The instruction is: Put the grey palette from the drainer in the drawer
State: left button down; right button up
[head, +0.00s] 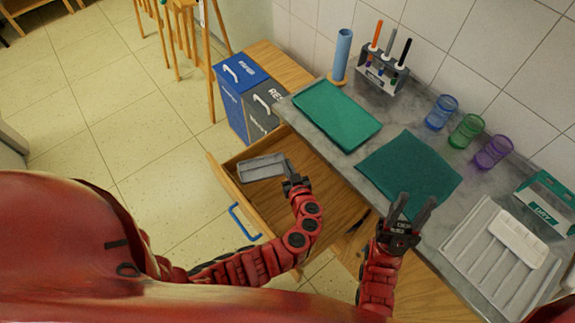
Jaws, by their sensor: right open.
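The grey palette (262,168) is in my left gripper (289,172), which is shut on its right end. The palette is over the left part of the open wooden drawer (325,178); I cannot tell whether it touches the drawer floor. The drawer has a blue handle (242,222) on its front. My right gripper (411,208) is open and empty, above the counter edge near the green cloth. The grey drainer (480,262) stands on the counter at the right, with a white block-like item (518,240) on it.
The counter (455,195) holds a green tray (337,114), a green cloth (410,172), a marker holder (382,72), blue, green and purple cups (466,131), and a green-white box (547,203). Blue (238,88) and grey bins (262,108) stand behind the drawer.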

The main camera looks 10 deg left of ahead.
pick_arm(q)
jog(key=shift+f+b, duration=0.55)
jog(key=shift+b, duration=0.35)
jog(key=c, duration=1.1)
grip_release()
jog(key=shift+r, duration=0.1)
jog(key=shift+o, duration=0.2)
jog(key=shift+r+p, duration=0.35)
jog(key=shift+p, duration=0.25)
jog(key=shift+r+p, duration=0.6)
jog(key=shift+p, duration=0.45)
jog(key=shift+s+d+f+b, duration=0.35)
jog(key=shift+s+b, duration=0.15)
jog(key=shift+b, duration=0.2)
jog(key=b+v, duration=0.3)
jog(key=v, duration=0.7)
jog(key=shift+s+r, duration=0.25)
jog(key=shift+s, duration=0.1)
